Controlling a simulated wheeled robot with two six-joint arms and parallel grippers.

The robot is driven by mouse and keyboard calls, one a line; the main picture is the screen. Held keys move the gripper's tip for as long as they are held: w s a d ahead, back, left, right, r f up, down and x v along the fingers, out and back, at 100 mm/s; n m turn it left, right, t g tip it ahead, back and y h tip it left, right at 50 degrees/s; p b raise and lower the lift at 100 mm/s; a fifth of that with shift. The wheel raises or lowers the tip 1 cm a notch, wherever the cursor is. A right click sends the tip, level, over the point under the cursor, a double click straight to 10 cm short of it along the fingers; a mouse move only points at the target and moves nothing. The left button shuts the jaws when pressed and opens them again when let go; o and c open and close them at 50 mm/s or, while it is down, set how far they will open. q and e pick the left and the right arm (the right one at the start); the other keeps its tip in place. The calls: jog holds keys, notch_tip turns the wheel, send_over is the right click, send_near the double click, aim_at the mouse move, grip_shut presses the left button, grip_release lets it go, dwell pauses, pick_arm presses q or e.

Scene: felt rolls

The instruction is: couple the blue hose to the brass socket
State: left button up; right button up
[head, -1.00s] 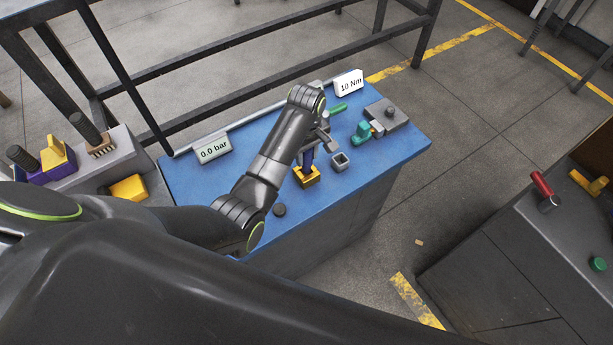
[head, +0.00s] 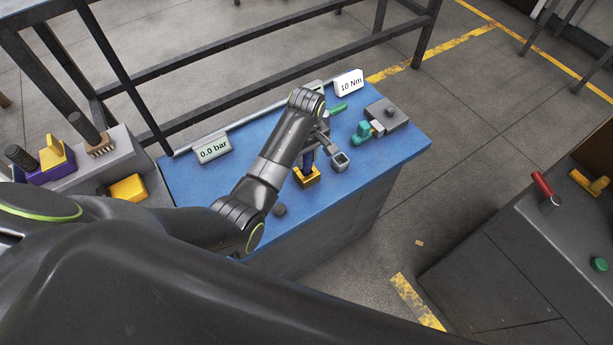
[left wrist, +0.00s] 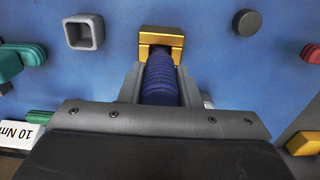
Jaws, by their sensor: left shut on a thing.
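The blue hose (left wrist: 161,80) is a ribbed dark blue piece between the fingers of my left gripper (left wrist: 160,88) in the left wrist view. In the head view the left gripper (head: 316,148) is over the blue bench, shut on the hose (head: 308,160), which stands roughly upright. The brass socket (head: 307,178) is a gold block on the bench right below the hose; it also shows in the left wrist view (left wrist: 162,38). The hose's end meets the socket in both views; I cannot tell how deep it sits. My right gripper is not in view.
A grey square ring (head: 340,162) lies close to the right of the gripper. A teal fitting (head: 363,132) and a grey block (head: 387,115) stand further right. A black disc (head: 280,210) lies at the front.

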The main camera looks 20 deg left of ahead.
pick_arm(q)
jog(key=shift+f+b, duration=0.4)
jog(key=shift+f, duration=0.7)
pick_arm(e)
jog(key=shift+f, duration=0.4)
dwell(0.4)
pick_arm(q)
jog(key=o, duration=1.2)
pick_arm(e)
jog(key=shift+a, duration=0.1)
pick_arm(q)
jog(key=shift+r, duration=0.1)
